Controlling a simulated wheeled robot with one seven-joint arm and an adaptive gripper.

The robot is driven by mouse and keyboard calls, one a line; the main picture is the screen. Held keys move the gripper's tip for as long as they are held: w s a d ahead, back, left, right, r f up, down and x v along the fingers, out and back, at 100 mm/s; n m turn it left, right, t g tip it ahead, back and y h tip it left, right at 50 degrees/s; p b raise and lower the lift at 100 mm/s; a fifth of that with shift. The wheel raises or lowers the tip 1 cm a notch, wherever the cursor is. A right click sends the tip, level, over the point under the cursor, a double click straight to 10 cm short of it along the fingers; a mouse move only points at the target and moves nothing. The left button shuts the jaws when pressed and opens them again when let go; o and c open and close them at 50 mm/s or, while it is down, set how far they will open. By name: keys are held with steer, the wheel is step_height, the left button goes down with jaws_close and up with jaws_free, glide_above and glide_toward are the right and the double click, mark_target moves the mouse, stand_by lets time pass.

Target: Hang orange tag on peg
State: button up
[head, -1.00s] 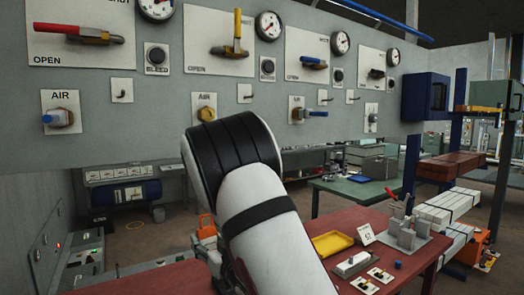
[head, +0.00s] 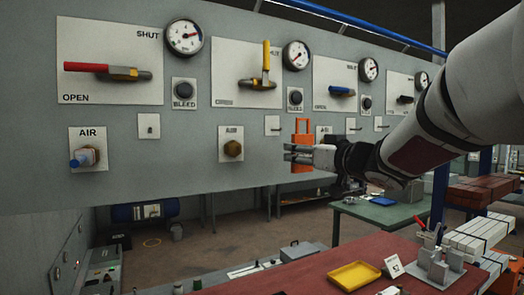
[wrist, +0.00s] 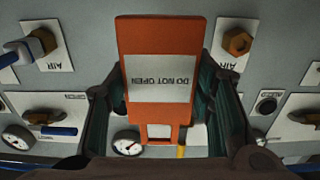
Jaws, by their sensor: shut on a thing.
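The orange tag (head: 303,130) is held upright in my gripper (head: 293,153), in front of the grey panel. In the wrist view the tag (wrist: 128,45) carries a white label reading "DO NOT OPEN", upside down in the picture, and lies between my gripper's dark fingers (wrist: 160,110). Small white plates with pegs are on the panel: one peg (head: 149,126) is well left of the tag, another peg (head: 273,126) is just left of it. More pegs (head: 352,126) show to its right. The tag is on no peg that I can see; its gap from the panel is unclear.
The panel has valve handles (head: 110,70), gauges (head: 184,36) and AIR fittings (head: 233,149) around the pegs. A red table (head: 310,275) with a yellow tray (head: 355,275) stands below. Open floor shows under the panel.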

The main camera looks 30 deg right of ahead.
steer(key=b, duration=0.5)
glide_toward(272, 153)
steer(key=shift+w+r, duration=0.55)
steer(key=shift+w, duration=0.15)
steer(key=shift+w+a+f+b, duration=0.1)
steer(key=shift+w+b, duration=0.55)
steer(key=shift+w, duration=0.45)
steer(key=shift+w+a+b, duration=0.1)
steer(key=shift+w+b, duration=0.5)
steer(key=shift+w, duration=0.55)
steer(key=shift+w+f+p, duration=0.3)
steer(key=shift+w+p, duration=0.1)
steer(key=shift+w, duration=0.1)
steer(key=shift+w+f, duration=0.1)
steer(key=o, duration=1.4)
steer(key=shift+c, duration=0.2)
